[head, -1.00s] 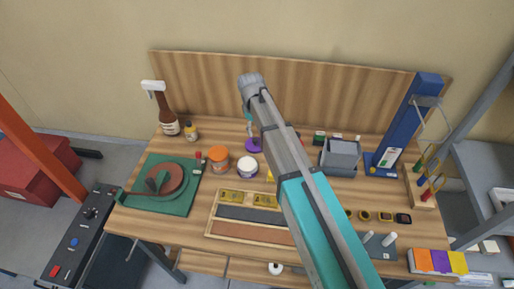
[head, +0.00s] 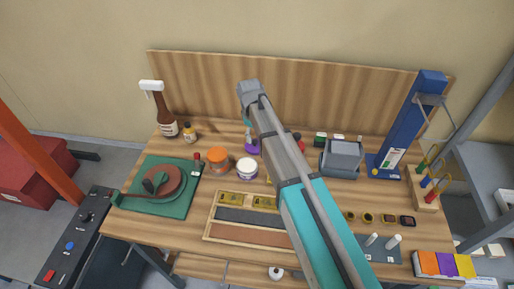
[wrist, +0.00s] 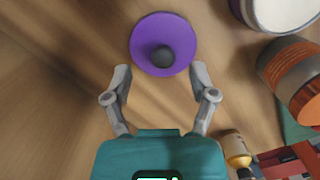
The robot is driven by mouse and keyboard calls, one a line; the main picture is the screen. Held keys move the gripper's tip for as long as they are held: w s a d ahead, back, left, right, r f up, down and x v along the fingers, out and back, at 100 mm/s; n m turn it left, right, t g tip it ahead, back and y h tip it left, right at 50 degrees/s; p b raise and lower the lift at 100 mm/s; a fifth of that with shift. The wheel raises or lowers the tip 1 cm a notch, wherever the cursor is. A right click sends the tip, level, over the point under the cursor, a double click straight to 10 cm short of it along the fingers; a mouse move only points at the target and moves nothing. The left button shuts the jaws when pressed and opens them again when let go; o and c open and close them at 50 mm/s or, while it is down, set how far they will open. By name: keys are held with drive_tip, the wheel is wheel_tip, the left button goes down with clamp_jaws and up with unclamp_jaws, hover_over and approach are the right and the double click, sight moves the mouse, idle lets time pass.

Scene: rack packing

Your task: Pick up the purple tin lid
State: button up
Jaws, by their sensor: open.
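The purple tin lid (wrist: 148,31) is a round purple disc with a dark round knob (wrist: 162,56) at its middle. In the wrist view it lies on the wooden bench at the top centre. My gripper (wrist: 161,75) is open, with its two fingertips at the lower left and lower right of the lid and the knob ahead, between their lines. I cannot tell whether the fingers touch the lid. In the head view the lid (head: 253,149) shows partly, at the back of the bench beside my arm, with part of it hidden.
A white tin with a dark rim (head: 247,168) and an orange-lidded jar (head: 217,161) stand close to the lid. A small yellow bottle (head: 190,133) and a brown spray bottle (head: 166,118) stand further left. The wooden back panel (head: 205,84) rises behind.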

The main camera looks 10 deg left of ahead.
sight(255, 141)
drive_tip(key=shift+s+a+f+b, duration=0.15)
drive_tip(key=shift+f+b, duration=0.45)
drive_tip(key=shift+f, duration=0.3)
drive_tip(key=shift+f+b, duration=0.9)
clamp_jaws()
